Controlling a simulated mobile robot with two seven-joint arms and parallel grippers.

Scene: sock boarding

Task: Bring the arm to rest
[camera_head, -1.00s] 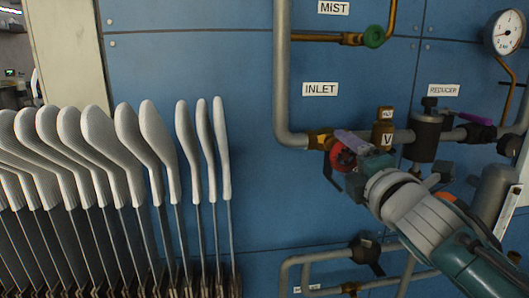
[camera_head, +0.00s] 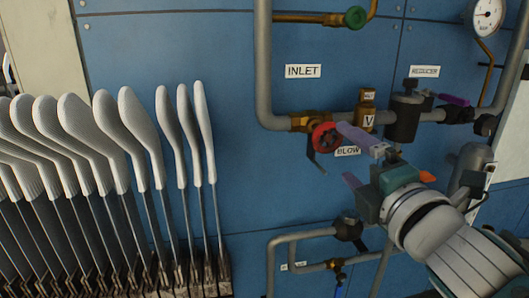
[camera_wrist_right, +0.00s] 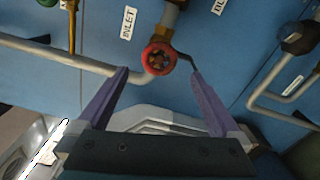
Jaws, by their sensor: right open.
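My right gripper (camera_head: 354,160) is in front of the blue panel, at the right in the head view. Its two purple fingers are spread, with nothing between them. The red handwheel (camera_head: 325,136) of the inlet valve is just left of the fingertips. In the right wrist view, my open gripper (camera_wrist_right: 158,76) faces the panel, and the red handwheel (camera_wrist_right: 158,59) appears just beyond the fingertips, apparently clear of them. A dark lever hangs beside the wheel. My left gripper is not in view.
White sock-covered boards (camera_head: 130,130) stand in a row at the left. Grey pipes (camera_head: 263,70), a green knob (camera_head: 355,17), a gauge (camera_head: 488,16) and a dark reducer (camera_head: 405,118) are on the panel (camera_head: 190,50). Lower pipes (camera_head: 272,262) run below the gripper.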

